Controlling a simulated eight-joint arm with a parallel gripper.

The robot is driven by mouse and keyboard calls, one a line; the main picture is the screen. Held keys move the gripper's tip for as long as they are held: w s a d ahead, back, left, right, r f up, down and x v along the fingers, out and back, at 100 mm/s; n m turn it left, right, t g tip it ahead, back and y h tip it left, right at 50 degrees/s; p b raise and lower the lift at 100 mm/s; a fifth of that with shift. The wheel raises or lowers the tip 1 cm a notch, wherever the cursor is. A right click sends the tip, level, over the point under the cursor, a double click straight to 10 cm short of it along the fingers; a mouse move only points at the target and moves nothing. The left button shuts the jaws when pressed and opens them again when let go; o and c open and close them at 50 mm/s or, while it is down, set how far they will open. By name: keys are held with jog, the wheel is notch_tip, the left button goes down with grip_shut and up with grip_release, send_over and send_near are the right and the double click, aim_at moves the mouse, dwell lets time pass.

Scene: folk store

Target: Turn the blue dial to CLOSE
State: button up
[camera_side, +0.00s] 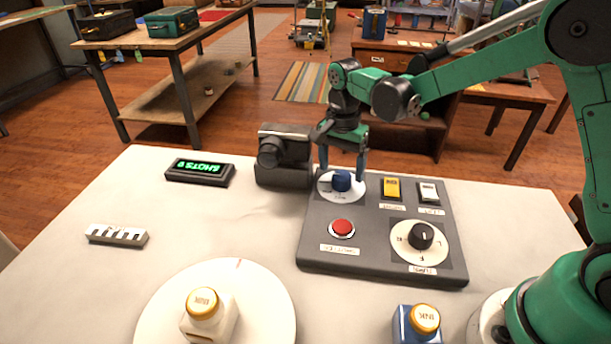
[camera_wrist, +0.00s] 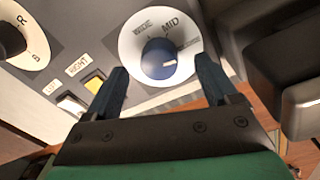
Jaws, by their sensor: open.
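The blue dial (camera_side: 341,181) sits on a round white plate at the back left of the grey control panel (camera_side: 320,253). In the wrist view the blue dial (camera_wrist: 159,58) shows a pale mark on its lower right, and the plate (camera_wrist: 130,47) reads WIDE and MID; any other lettering is hidden or unreadable. My gripper (camera_side: 341,172) is above the dial, pointing down, its fingers on either side of it. In the wrist view my gripper (camera_wrist: 162,75) is open, with gaps between the fingers and the dial.
The panel also has a yellow switch (camera_side: 391,188), a white switch (camera_side: 428,192), a red button (camera_side: 342,228) and a black knob (camera_side: 421,236). A dark camera (camera_side: 284,158) stands close left of the dial. A display (camera_side: 200,171) and bottles (camera_side: 209,314) are farther off.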

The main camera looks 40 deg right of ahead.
aim_at(340, 175)
jog(key=shift+r, duration=1.75)
jog(key=shift+r, duration=0.15)
jog(key=s+r+n+t, duration=0.5)
jog(key=s+n+t, duration=0.2)
jog(key=s+n, duration=0.4)
jog(key=shift+s+n+t, duration=0.15)
jog(key=shift+n+t, duration=0.25)
jog(key=shift+n, duration=0.7)
